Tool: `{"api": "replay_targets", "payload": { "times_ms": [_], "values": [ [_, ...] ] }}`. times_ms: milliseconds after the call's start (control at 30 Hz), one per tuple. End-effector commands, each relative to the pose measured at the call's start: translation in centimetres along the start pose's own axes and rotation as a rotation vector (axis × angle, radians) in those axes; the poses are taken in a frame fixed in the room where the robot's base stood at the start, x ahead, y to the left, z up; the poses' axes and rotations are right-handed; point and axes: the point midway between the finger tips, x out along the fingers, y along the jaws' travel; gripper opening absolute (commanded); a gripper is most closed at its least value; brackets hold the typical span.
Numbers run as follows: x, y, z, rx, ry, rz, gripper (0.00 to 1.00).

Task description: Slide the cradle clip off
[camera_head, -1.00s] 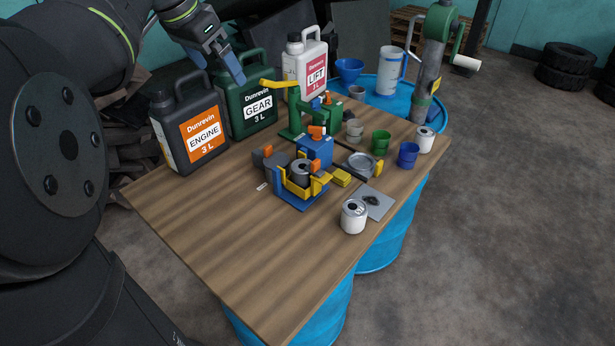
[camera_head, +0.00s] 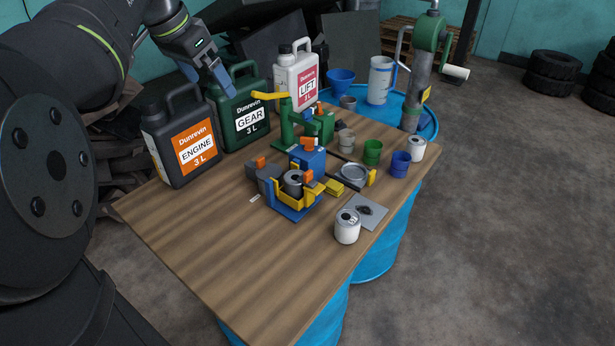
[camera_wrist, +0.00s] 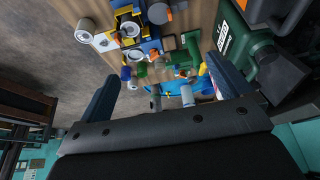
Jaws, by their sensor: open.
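A blue cradle (camera_head: 287,213) with yellow parts stands on the wooden table and holds a grey cylinder (camera_head: 293,178). A yellow bracket (camera_head: 300,197) runs around the cylinder's front and looks like the cradle clip, though I cannot be sure. In the wrist view the cradle (camera_wrist: 153,45) and yellow bracket (camera_wrist: 126,12) show at the top, with the cylinder (camera_wrist: 132,29). My gripper (camera_head: 211,78) is open and empty, high beside the green GEAR can, behind and left of the cradle. Its blue fingers are wide apart in the wrist view (camera_wrist: 163,90).
ENGINE (camera_head: 184,143), GEAR (camera_head: 242,112) and LIFT (camera_head: 297,75) cans line the table's back left. A green press with a yellow lever (camera_head: 268,96) stands behind the cradle. Cups and a white can (camera_head: 347,228) are at right. The front left table (camera_head: 215,245) is clear.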

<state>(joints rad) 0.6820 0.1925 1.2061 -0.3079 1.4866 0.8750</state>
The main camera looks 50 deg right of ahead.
Motion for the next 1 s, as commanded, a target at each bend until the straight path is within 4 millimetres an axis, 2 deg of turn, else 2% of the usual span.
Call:
{"api": "replay_targets", "payload": {
  "times_ms": [33, 167, 300, 500, 633, 800, 1000],
  "values": [
    [0.1, 0.1, -0.1, 0.001, -0.003, 0.002, 0.84],
    [1.4, 1.2, -1.3, 0.004, -0.039, 0.019, 0.59],
    [4.3, 4.2, -4.0, 0.008, -0.138, 0.047, 0.34],
    [8.4, 9.6, -7.6, 0.007, -0.294, 0.042, 0.34],
    [10.0, 12.3, -9.0, 0.006, -0.361, 0.02, 0.34],
    [11.0, 13.8, -9.6, 0.002, -0.399, 0.002, 0.34],
    [12.8, 13.9, -8.9, -0.001, -0.403, 0.001, 0.34]
  ]
}}
